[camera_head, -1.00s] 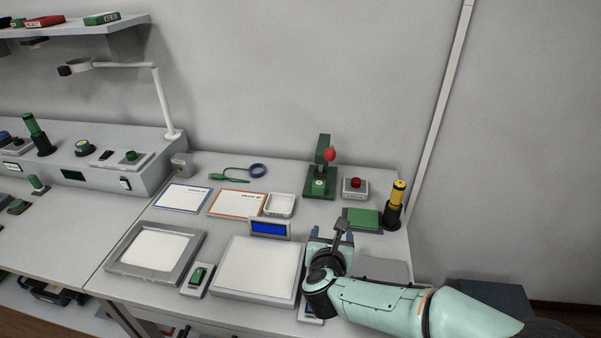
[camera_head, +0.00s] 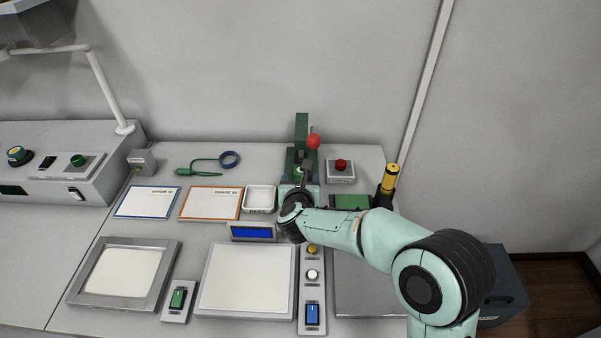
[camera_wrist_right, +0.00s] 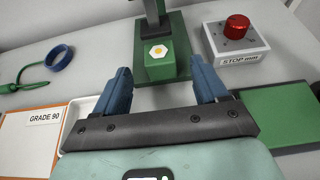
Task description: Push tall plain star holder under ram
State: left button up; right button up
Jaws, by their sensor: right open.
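The press (camera_head: 302,135) is a green upright with a red ball handle, at the back of the bench. In the right wrist view a green block, the star holder (camera_wrist_right: 160,70), stands on the green press base (camera_wrist_right: 180,75) in front of the dark ram column (camera_wrist_right: 153,12). A white hexagonal star with a yellow centre (camera_wrist_right: 159,52) lies on its top. My right gripper (camera_head: 300,176) is open at the front of the press; its blue fingers (camera_wrist_right: 160,78) point at the block, one to each side, with no contact visible. In the head view it hides most of the block. My left gripper is out of view.
A grey box with a red stop button (camera_wrist_right: 236,28) stands right of the press. A green pad (camera_head: 350,202) and a yellow-topped black cylinder (camera_head: 388,180) are farther right. A white tray (camera_head: 260,199) and an orange-edged card (camera_head: 211,203) lie left.

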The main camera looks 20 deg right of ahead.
aim_at(301, 175)
jog(key=x, duration=0.6)
jog(key=shift+s, duration=0.1)
jog(key=shift+c, duration=0.3)
jog(key=c, duration=1)
